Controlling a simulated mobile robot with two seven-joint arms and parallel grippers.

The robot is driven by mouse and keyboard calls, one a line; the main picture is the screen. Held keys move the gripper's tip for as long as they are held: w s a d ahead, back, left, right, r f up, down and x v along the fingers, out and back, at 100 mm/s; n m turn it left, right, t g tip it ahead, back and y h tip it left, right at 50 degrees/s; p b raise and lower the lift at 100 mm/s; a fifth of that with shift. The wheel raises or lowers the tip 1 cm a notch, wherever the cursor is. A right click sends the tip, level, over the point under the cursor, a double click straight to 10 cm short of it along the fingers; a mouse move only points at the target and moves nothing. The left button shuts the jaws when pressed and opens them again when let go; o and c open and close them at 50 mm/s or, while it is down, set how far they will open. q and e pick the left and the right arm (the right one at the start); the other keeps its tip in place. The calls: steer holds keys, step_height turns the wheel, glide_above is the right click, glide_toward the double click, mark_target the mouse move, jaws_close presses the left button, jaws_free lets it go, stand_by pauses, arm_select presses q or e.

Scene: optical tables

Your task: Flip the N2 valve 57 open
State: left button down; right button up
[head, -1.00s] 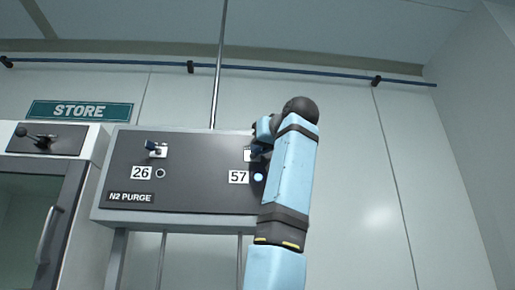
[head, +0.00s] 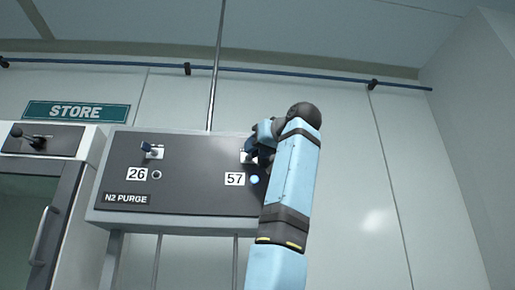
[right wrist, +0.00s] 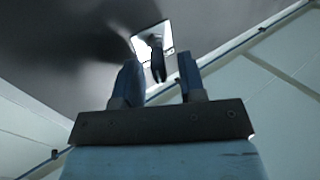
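The N2 purge panel (head: 200,190) hangs on the wall, with valve 57 (head: 246,157) at its right, marked by a white label "57" (head: 234,179). A round lamp (head: 254,180) beside that label glows pale blue. My right gripper (head: 255,148) is at valve 57, and my arm hides part of the valve. In the right wrist view, the valve's dark lever (right wrist: 157,62) stands out from a white plate (right wrist: 142,42). The two blue fingers of my right gripper (right wrist: 159,72) are apart, one on each side of the lever, with gaps showing. My left gripper is not in view.
Valve 26 (head: 152,152), with a dark lamp (head: 157,175), is at the panel's left. A cabinet under the STORE sign (head: 77,111) stands at the far left. A thin vertical pipe (head: 216,80) rises above the panel. The wall to the right is bare.

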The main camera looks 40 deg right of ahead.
steer(key=s+b, duration=0.4)
steer(key=s, duration=1)
steer(key=shift+w+a, duration=0.1)
steer(key=shift+w, duration=0.05)
